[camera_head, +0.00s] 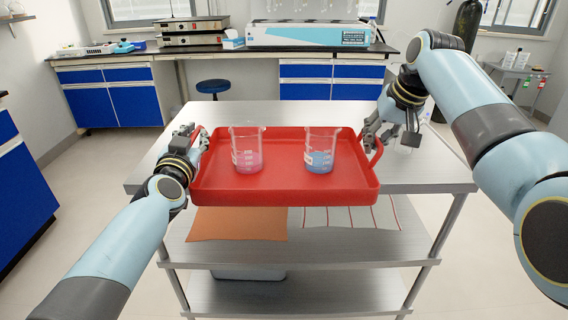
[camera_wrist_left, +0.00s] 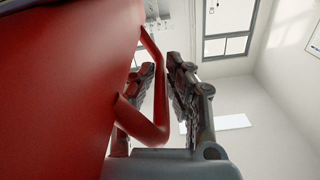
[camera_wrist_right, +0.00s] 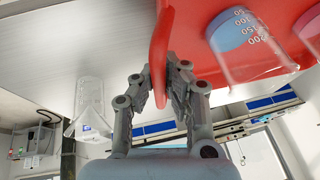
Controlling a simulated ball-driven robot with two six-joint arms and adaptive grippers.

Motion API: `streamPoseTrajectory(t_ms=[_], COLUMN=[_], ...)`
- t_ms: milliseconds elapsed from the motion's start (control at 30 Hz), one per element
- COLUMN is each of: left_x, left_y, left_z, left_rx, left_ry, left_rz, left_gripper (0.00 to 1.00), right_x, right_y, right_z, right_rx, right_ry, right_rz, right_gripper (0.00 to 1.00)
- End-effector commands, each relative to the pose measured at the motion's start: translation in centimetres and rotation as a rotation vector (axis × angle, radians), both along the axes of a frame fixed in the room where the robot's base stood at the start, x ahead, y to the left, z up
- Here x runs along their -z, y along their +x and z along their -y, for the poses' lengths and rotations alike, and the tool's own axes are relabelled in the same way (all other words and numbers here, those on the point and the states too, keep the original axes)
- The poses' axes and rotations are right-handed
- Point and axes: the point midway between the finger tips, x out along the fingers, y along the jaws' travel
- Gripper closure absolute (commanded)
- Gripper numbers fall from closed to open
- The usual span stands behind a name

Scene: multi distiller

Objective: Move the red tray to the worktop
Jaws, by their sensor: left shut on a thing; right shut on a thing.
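The red tray (camera_head: 285,190) is level at the metal cart, in the middle of the head view. It carries a beaker of pink liquid (camera_head: 247,150) and a beaker of blue liquid (camera_head: 321,152), both upright. My left gripper (camera_head: 198,140) is shut on the tray's left handle, which shows between its fingers in the left wrist view (camera_wrist_left: 158,95). My right gripper (camera_head: 372,138) is shut on the right handle, seen in the right wrist view (camera_wrist_right: 160,60). Whether the tray touches the cart top is hard to tell. The worktop (camera_head: 270,53) runs along the back wall.
The metal cart (camera_head: 430,170) has lower shelves with an orange cloth (camera_head: 238,224) and a striped cloth (camera_head: 350,217). A blue stool (camera_head: 213,86) stands before the worktop. Hotplates (camera_head: 190,32) and a blue-white device (camera_head: 308,35) occupy parts of the worktop. A clear container (camera_wrist_right: 90,105) stands right of the tray.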

Motion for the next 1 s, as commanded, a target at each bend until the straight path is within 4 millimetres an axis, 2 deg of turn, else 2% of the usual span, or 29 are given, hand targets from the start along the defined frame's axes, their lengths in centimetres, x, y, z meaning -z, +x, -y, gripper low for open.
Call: streamPoseTrajectory(t_ms=[567, 767, 1000], left_x=[-0.3, -1.7, -4.6], left_y=[0.0, 0.1, 0.1], left_z=[-0.1, -0.1, -0.1], left_rx=[-0.001, -0.002, -0.003], left_ry=[0.0, 0.0, 0.001], left_rz=[0.003, 0.006, 0.012], left_gripper=[1.0, 1.0, 1.0], right_x=[-0.2, -1.6, -4.6], right_y=[0.1, 0.1, 0.2], right_z=[0.2, 0.2, 0.3], right_rx=[0.004, 0.004, 0.005], right_ry=[-0.003, -0.004, -0.004], right_rz=[0.002, 0.006, 0.011], right_gripper=[1.0, 1.0, 1.0])
